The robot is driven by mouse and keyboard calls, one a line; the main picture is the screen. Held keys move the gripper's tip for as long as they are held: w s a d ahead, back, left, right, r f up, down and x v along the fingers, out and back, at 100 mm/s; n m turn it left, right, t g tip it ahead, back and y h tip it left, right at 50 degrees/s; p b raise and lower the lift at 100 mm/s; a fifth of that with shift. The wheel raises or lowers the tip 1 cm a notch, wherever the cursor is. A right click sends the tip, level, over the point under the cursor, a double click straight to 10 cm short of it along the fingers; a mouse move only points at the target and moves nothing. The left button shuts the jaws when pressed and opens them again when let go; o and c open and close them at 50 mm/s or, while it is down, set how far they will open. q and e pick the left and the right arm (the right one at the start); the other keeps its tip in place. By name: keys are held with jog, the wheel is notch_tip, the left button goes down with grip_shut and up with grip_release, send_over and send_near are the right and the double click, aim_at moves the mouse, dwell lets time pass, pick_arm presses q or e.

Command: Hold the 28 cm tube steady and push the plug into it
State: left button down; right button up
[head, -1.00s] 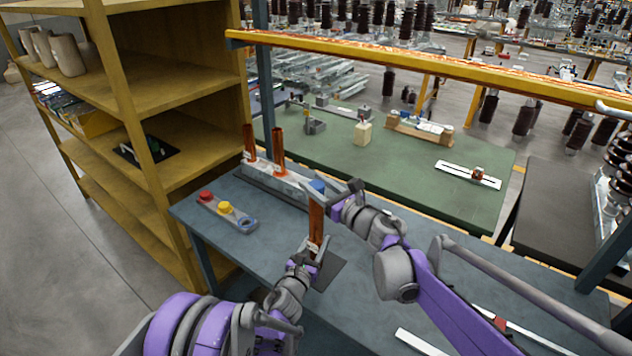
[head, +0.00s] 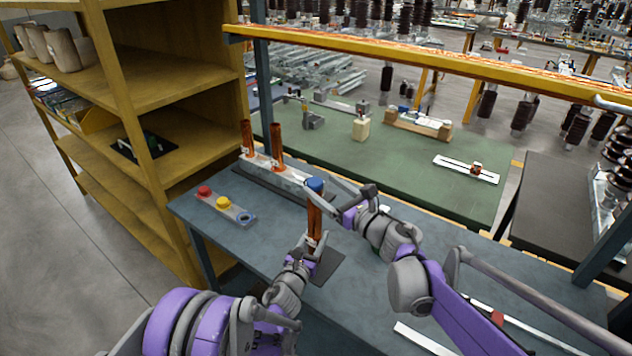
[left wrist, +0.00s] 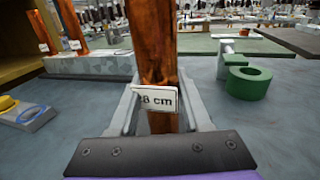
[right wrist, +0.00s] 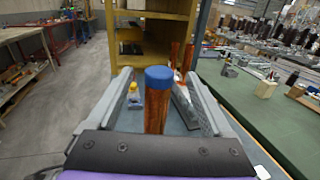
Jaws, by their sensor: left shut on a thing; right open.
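The 28 cm tube (head: 314,218) is copper-brown and stands upright at the table's near side. A white label (left wrist: 158,99), partly cut off, reads "8 cm" in the left wrist view. My left gripper (head: 312,245) is shut on the tube low down, at the label. The blue plug (head: 315,184) sits at the tube's top, also seen in the right wrist view (right wrist: 159,76); how deep it sits cannot be told. My right gripper (head: 334,190) is open, its fingers on either side of the tube's top and apart from it.
A rack (head: 262,178) with two more copper tubes stands behind. A plug holder (head: 236,214) with a red plug (head: 204,191), a yellow plug (head: 223,202) and an empty blue-ringed spot is at left. A green ring (left wrist: 248,82) lies on the table. A yellow shelf (head: 180,75) stands left.

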jog(key=v, duration=0.8)
pick_arm(q)
jog(key=shift+c, duration=1.4)
grip_release()
jog(key=shift+s, duration=0.1)
